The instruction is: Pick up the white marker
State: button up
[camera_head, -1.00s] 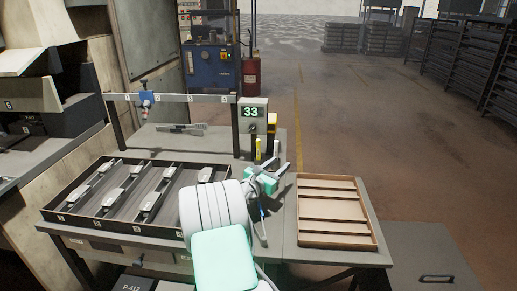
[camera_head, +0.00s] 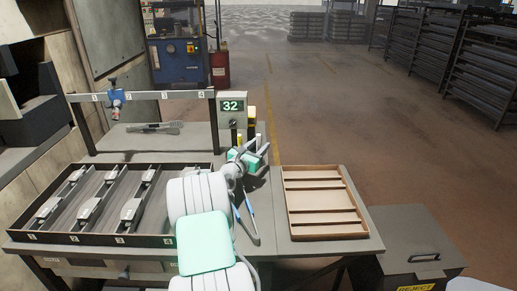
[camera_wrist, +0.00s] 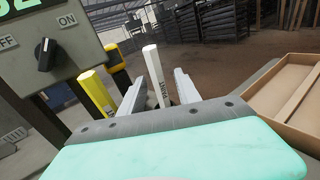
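The white marker (camera_wrist: 152,66) stands upright in the wrist view, with dark lettering on its side. It shows between the two fingers of my gripper (camera_wrist: 160,75). The fingers are apart, with a gap on both sides of the marker. A yellow marker (camera_wrist: 97,90) stands to its left, outside the left finger. In the head view my gripper (camera_head: 252,152) is at the back of the table, in front of the counter box, and largely hides the markers. The lower part of the white marker is hidden behind my gripper's body in the wrist view.
The grey counter box (camera_head: 232,108) reads 32 and has a switch knob (camera_wrist: 45,54), close to the left of my gripper. A yellow object (camera_wrist: 113,56) is behind the markers. A wooden divided tray (camera_head: 325,238) lies right; a dark tray of metal parts (camera_head: 140,240) lies left.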

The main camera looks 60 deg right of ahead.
grip_shut()
dwell(0.4)
dwell(0.4)
